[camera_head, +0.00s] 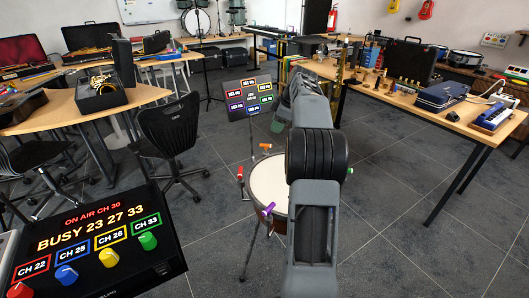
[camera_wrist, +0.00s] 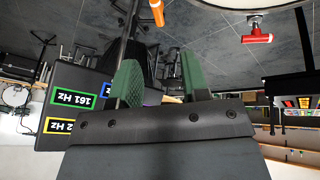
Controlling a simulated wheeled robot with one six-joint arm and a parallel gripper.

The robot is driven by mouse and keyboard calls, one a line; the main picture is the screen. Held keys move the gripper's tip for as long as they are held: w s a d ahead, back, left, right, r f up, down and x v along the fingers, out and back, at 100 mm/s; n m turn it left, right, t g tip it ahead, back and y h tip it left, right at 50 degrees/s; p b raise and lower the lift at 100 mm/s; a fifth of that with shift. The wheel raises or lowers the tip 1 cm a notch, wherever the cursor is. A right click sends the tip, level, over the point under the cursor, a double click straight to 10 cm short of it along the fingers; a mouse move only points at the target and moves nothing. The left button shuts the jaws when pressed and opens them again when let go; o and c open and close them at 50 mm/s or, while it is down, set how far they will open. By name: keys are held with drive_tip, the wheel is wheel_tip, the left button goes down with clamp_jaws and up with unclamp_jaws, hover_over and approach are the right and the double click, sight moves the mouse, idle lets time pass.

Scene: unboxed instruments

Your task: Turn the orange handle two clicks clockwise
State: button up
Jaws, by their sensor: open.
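The orange handle (camera_head: 265,146) sits at the far rim of a white-topped drum (camera_head: 265,184) on the floor in the head view. In the wrist view an orange handle (camera_wrist: 157,12) shows at the top edge, partly cut off. A red handle (camera_head: 240,173) stands at the drum's left; it also shows in the wrist view (camera_wrist: 257,38). A purple handle (camera_head: 268,209) is at the near rim and a green one (camera_head: 349,171) at the right. My gripper (camera_wrist: 160,80) is open and empty, its green fingers apart from the handles.
A dark screen (camera_head: 247,97) with coloured Hz labels stands behind the drum. A console with coloured knobs (camera_head: 90,250) is at the lower left. A chair (camera_head: 170,130) stands left of the drum, a long table (camera_head: 400,97) to the right. Grey floor (camera_head: 390,220) lies open between.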

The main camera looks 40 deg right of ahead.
sight(265, 145)
drive_tip(key=b+x, duration=0.2)
drive_tip(key=x, duration=1.1)
drive_tip(key=shift+w+f, duration=0.15)
drive_tip(key=shift+f, duration=0.05)
clamp_jaws()
